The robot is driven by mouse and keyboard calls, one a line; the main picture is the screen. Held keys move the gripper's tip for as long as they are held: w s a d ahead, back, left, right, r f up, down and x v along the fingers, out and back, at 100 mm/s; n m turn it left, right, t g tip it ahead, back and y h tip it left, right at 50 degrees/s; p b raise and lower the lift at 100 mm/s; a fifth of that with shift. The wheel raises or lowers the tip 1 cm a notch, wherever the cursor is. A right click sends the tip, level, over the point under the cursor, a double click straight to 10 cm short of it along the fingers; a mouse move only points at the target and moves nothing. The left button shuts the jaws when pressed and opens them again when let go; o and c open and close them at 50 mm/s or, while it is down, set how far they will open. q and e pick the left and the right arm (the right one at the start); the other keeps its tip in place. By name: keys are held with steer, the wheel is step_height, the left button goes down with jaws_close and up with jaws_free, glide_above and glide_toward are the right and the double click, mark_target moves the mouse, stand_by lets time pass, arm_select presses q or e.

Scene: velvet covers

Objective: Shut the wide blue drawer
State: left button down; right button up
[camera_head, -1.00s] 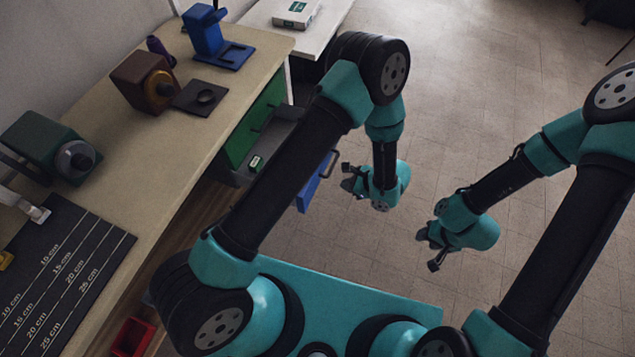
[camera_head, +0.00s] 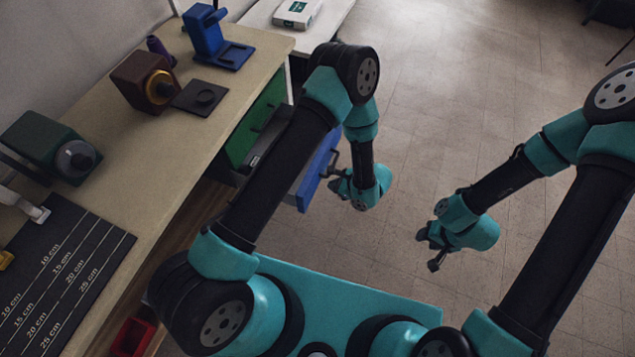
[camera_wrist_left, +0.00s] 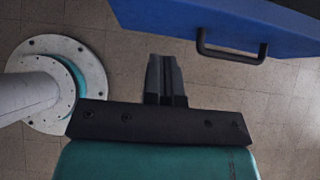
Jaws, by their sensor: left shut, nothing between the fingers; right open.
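The wide blue drawer (camera_head: 317,167) stands pulled out from under the workbench, and my left arm hides much of its inside. Its blue front also shows in the left wrist view (camera_wrist_left: 215,22), with a dark bar handle (camera_wrist_left: 232,52). My left gripper (camera_head: 333,179) is just outside the blue front, near the handle. In the left wrist view its fingers (camera_wrist_left: 165,75) are shut and empty, below the drawer front and left of the handle; I cannot tell whether they touch it. My right gripper (camera_head: 430,250) is open and empty over the floor, further right.
A green drawer front (camera_head: 240,140) is under the bench beside the blue one. The workbench top (camera_head: 165,185) carries a blue stand (camera_head: 205,35), a brown device (camera_head: 140,80) and a green device (camera_head: 45,145). A white table (camera_head: 300,35) stands behind. The floor at right is clear.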

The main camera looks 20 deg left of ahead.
mark_target(311, 183)
arm_select(q)
steer(key=a, duration=0.1)
steer(key=a+f, duration=0.1)
steer(key=a, duration=0.1)
steer(key=a+f, duration=0.1)
steer(key=a, duration=0.1)
steer(key=shift+w+a+f, duration=0.1)
steer(key=shift+w, duration=0.1)
steer(key=shift+w+a, duration=0.1)
steer(key=shift+a, duration=0.4)
steer(key=shift+a, duration=0.1)
